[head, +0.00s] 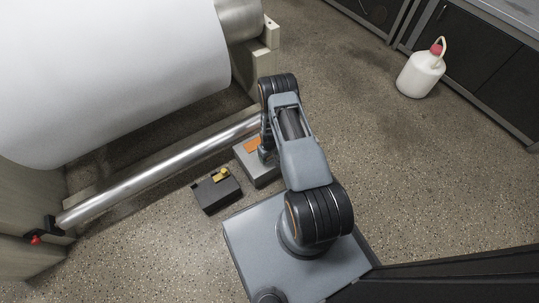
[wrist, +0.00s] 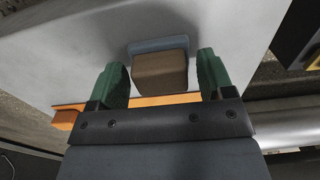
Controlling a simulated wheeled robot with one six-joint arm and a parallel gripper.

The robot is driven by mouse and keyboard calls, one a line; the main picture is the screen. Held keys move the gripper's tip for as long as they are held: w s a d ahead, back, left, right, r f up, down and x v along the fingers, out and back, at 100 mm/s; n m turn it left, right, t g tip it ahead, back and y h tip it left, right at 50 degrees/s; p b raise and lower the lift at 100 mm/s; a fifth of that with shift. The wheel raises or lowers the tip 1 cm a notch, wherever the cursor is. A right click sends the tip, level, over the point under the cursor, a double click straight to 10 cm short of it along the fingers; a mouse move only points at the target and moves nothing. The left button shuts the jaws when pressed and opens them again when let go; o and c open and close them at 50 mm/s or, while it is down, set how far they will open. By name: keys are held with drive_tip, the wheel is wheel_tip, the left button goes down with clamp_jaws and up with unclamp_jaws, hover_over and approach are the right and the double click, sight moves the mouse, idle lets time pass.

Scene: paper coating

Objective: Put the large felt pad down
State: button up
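My gripper (wrist: 162,62) has two green fingers, spread apart with a gap on each side of a brown block (wrist: 160,72). The block has a blue-grey edge and shows against a broad light-grey surface (wrist: 70,45); it may be the felt pad's grip, but I cannot tell for certain. An orange strip (wrist: 66,119) runs behind the fingers. In the head view my arm's end hangs over a grey box (head: 262,175) with an orange patch (head: 253,145) on it. My arm hides the fingers and brown block there.
A black box (head: 216,193) with a yellow part (head: 221,174) sits beside the grey box. A shiny metal bar (head: 160,170) runs below a large white paper roll (head: 110,75). A white jug (head: 421,73) stands far right.

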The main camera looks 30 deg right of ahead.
drive_tip(key=shift+r, duration=0.1)
idle(0.4)
drive_tip(key=a+r+t+p, duration=0.1)
drive_tip(key=a+r+p, duration=0.15)
drive_tip(key=r, duration=1.65)
drive_tip(key=a+r+p, duration=0.1)
drive_tip(key=r+p, duration=0.3)
drive_tip(key=r, duration=1.4)
drive_tip(key=shift+m+t, duration=0.6)
drive_tip(key=shift+t, duration=0.3)
drive_tip(key=s+a+r, duration=0.2)
drive_tip(key=s+r, duration=0.3)
drive_tip(key=r, duration=0.1)
drive_tip(key=s+a+r, duration=0.1)
drive_tip(key=s+r, duration=0.4)
drive_tip(key=r, duration=0.1)
drive_tip(key=s+a+r, duration=0.2)
drive_tip(key=s+r, duration=0.3)
drive_tip(key=s, duration=0.1)
drive_tip(key=shift+a+r, duration=0.35)
drive_tip(key=shift+r, duration=0.05)
